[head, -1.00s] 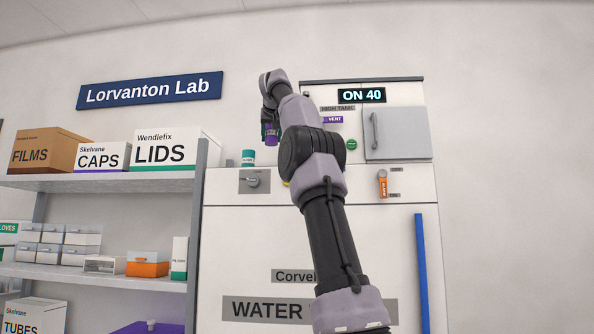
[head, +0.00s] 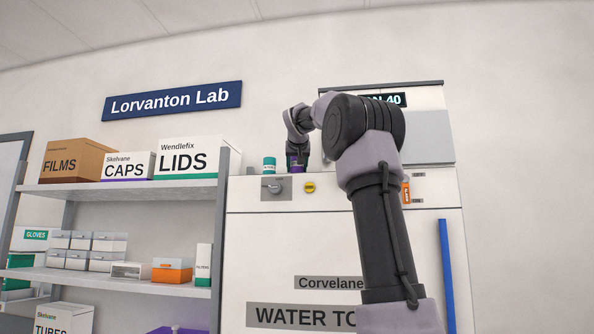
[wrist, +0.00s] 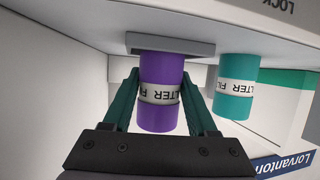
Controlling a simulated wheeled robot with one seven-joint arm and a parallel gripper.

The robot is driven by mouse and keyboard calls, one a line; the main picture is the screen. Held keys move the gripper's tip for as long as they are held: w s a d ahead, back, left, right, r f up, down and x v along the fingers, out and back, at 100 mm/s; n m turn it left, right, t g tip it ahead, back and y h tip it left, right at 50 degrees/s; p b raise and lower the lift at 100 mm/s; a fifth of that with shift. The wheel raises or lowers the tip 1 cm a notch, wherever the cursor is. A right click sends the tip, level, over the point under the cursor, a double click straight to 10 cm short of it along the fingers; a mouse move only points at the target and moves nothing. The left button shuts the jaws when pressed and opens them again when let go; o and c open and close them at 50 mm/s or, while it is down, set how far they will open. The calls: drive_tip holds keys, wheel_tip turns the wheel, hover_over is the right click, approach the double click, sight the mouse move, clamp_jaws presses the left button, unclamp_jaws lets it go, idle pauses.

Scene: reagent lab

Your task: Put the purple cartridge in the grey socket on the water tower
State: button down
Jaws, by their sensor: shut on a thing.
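The purple cartridge (wrist: 161,85), with a white filter label, is between the two fingers of my gripper (wrist: 161,100), which is shut on it. In the wrist view, which looks upside down, its far end meets the grey socket plate (wrist: 170,45); I cannot tell how deep it sits. In the head view my gripper (head: 297,152) points down with the purple cartridge (head: 296,168) at ledge height on the water tower (head: 290,240). The socket is hidden there. My arm covers part of the tower.
A teal cartridge (head: 269,164) stands on the ledge beside the purple one, close to my fingers; it also shows in the wrist view (wrist: 234,87). A grey lever (head: 272,187) and a yellow button (head: 310,187) are below. A shelf (head: 130,190) with boxes is at left.

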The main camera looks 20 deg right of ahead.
drive_tip(key=shift+f, duration=0.4)
drive_tip(key=shift+c, duration=1)
unclamp_jaws()
drive_tip(key=shift+f, duration=0.1)
drive_tip(key=v, duration=1.2)
drive_tip(key=s+a+f+g+y, duration=0.1)
drive_tip(key=s+a+f, duration=0.3)
drive_tip(key=s+f, duration=0.5)
drive_tip(key=s+a+f+g+y, duration=0.2)
drive_tip(key=s+f, duration=0.6)
drive_tip(key=f, duration=1)
drive_tip(key=s+a+f+g+y, duration=0.2)
drive_tip(key=s+a+f+y, duration=0.2)
drive_tip(key=s+a+f, duration=0.4)
wheel_tip(320, 180, down, 6)
drive_tip(key=shift+s+f, duration=0.1)
drive_tip(key=shift+s, duration=0.7)
